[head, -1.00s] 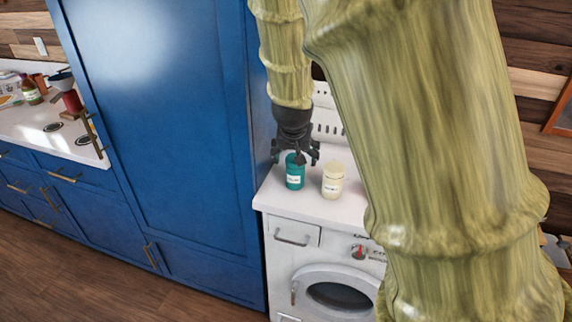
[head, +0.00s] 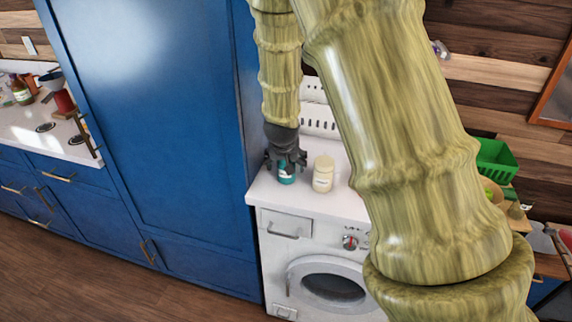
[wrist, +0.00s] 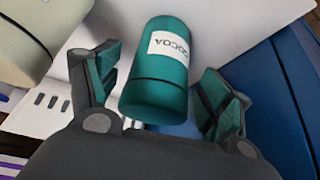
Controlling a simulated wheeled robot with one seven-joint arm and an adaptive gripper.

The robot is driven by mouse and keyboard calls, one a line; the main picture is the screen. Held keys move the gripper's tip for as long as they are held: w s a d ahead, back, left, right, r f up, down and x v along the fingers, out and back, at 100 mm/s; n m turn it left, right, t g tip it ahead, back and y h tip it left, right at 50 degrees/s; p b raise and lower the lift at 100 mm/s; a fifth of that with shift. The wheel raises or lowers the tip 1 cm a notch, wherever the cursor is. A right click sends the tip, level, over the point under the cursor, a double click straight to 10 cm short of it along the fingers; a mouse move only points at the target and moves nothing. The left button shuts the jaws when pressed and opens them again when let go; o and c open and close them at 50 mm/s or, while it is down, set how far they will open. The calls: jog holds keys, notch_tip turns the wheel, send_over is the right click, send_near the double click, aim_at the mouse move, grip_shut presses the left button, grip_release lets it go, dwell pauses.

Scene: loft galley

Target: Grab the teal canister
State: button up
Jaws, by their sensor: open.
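The teal canister (head: 287,177) stands on the white top of the washing machine, partly hidden by my gripper in the head view. In the wrist view the teal canister (wrist: 160,72) has a white label reading COCOA and lies between my open fingers. My gripper (head: 286,164) is over and around the canister's upper part in the head view. In the wrist view my gripper (wrist: 160,92) has a finger on each side of the canister, with a visible gap at each side.
A cream canister (head: 323,174) stands just right of the teal one; it also shows at the wrist view's upper left (wrist: 28,40). The washing machine (head: 305,209) abuts a tall blue cabinet (head: 150,130) on the left. A green basket (head: 495,158) is farther right.

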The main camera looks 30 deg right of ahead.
jog(key=shift+d+f, duration=0.25)
jog(key=shift+f, duration=0.2)
jog(key=shift+w+f, duration=0.1)
jog(key=c, duration=1.2)
jog(key=shift+c, duration=0.2)
